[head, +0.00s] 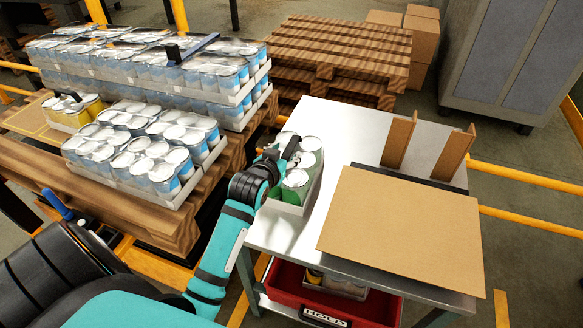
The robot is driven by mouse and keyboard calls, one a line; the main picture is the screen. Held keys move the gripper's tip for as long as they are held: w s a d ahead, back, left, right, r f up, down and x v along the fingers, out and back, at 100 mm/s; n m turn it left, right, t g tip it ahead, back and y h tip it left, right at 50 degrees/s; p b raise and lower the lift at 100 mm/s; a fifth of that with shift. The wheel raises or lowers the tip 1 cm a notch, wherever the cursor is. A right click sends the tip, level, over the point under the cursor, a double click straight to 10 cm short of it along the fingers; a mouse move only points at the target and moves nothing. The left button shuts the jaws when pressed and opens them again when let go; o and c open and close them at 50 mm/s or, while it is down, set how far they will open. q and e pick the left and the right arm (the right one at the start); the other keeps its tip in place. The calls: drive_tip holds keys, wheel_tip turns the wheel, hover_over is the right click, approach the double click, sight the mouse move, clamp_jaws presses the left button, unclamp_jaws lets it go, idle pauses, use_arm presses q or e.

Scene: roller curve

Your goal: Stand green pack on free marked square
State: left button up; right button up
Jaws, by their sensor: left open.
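The green pack (296,192), a tray of white-topped cans with green sides, stands upright at the left edge of the metal table. My left gripper (286,152) is open at its far left part, with dark fingers over or beside the cans; I cannot tell whether they touch. The gripper hides some cans. On the wooden pallet at the left, a sheet with a yellow outline (28,118) shows bare beside a small pack of yellow cans (75,112). My right gripper is not in view.
Blue can packs (150,150) stand on the pallet, with stacked ones behind. The metal table (352,118) bears a flat cardboard sheet (395,225) and two upright cardboard pieces (398,140). A red HOLD bin (375,308) sits below. Empty pallets (340,45) stand behind.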

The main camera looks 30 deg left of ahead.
sight(290, 147)
use_arm(q)
drive_tip(key=shift+w+a+f, duration=0.15)
drive_tip(key=shift+w+f, duration=0.15)
drive_tip(key=shift+w, duration=0.35)
drive_tip(key=shift+w+a, duration=0.1)
drive_tip(key=shift+w, duration=0.15)
drive_tip(key=x, duration=0.2)
drive_tip(key=p+x, duration=0.1)
drive_tip(key=x, duration=0.1)
drive_tip(key=shift+a, duration=0.25)
drive_tip(key=shift+w+f, duration=0.15)
drive_tip(key=shift+w, duration=0.1)
drive_tip(key=shift+c, duration=0.5)
drive_tip(key=c, duration=0.7)
clamp_jaws()
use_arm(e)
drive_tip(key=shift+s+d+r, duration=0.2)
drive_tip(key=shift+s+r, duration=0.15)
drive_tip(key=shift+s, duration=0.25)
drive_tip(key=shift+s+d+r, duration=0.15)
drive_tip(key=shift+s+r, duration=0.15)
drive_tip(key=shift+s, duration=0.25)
